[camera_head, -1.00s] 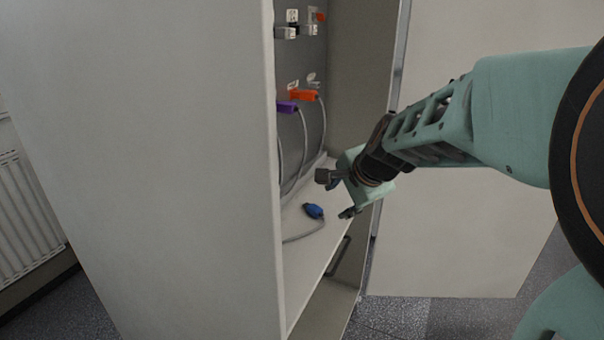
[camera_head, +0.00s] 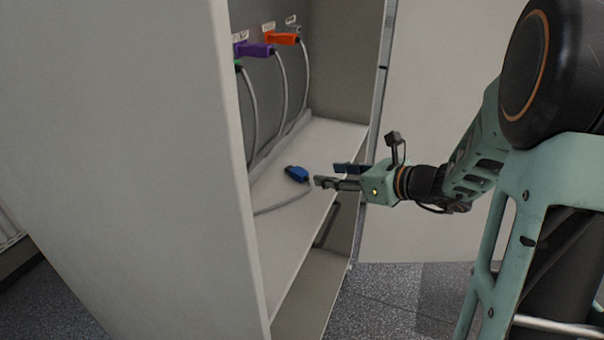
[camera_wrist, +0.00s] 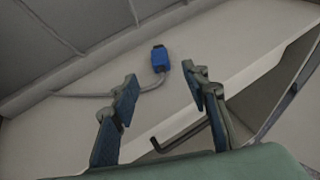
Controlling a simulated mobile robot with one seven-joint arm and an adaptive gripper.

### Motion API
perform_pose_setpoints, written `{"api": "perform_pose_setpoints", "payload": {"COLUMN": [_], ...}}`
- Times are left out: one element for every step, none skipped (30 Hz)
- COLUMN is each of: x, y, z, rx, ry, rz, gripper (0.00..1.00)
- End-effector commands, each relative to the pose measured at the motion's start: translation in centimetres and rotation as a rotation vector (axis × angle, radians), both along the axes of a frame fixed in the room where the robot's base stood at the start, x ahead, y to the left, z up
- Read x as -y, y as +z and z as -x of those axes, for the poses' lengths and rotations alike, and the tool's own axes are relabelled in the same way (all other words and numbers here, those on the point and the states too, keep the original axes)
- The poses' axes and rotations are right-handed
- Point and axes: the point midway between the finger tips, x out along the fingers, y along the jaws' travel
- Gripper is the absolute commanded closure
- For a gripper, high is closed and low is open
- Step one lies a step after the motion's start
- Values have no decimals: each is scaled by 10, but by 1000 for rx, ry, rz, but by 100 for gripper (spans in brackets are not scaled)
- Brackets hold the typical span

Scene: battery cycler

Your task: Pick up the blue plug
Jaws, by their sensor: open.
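The blue plug (camera_head: 297,173) lies on the white shelf (camera_head: 290,215) inside the cabinet, with a grey cable running from it toward the left. My gripper (camera_head: 330,175) is open and empty, just to the right of the plug at the shelf's front edge. In the wrist view the blue plug (camera_wrist: 160,59) lies ahead of and between the two spread fingers of my gripper (camera_wrist: 160,88), apart from both. Its cable bends back from the near end and runs left past the left finger.
A purple plug (camera_head: 255,49) and an orange plug (camera_head: 283,39) sit in the cabinet's back panel, with grey cables hanging down. The cabinet's side wall (camera_head: 130,150) stands at left. A dark handle (camera_head: 325,226) is below the shelf edge. The shelf around the plug is mostly clear.

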Motion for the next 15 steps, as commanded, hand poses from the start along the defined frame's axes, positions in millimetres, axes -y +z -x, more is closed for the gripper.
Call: {"api": "perform_pose_setpoints", "payload": {"x": [-8, -11, -15, -18, -21, -24, -26, -28, -29, -30, -31, -33, -34, -35, -38], "y": [-5, -8, -10, -12, -14, -15, -16, -17, -18, -18, -19, -20, -21, -22, -25], "z": [-5, -8, -13, -16, -19, -22, -25, -26, -28, -29, -29, -31, -32, -33, -36], "rx": [-2, -2, -2, -2, -2, -2, -2, -2, -2, -2, -2, -2, -2, -2, -3], "ry": [5, 5, 5, 4, 5, 4, 4, 4, 4, 4, 4, 4, 4, 4, 4], "rz": [-1, 1, 1, 1, 2, 2, 3, 3, 3, 3, 3, 3, 3, 3, 3], "gripper": [58, 58, 58, 58, 58, 58, 58, 58, 58, 58, 58, 58, 58, 58, 58]}}
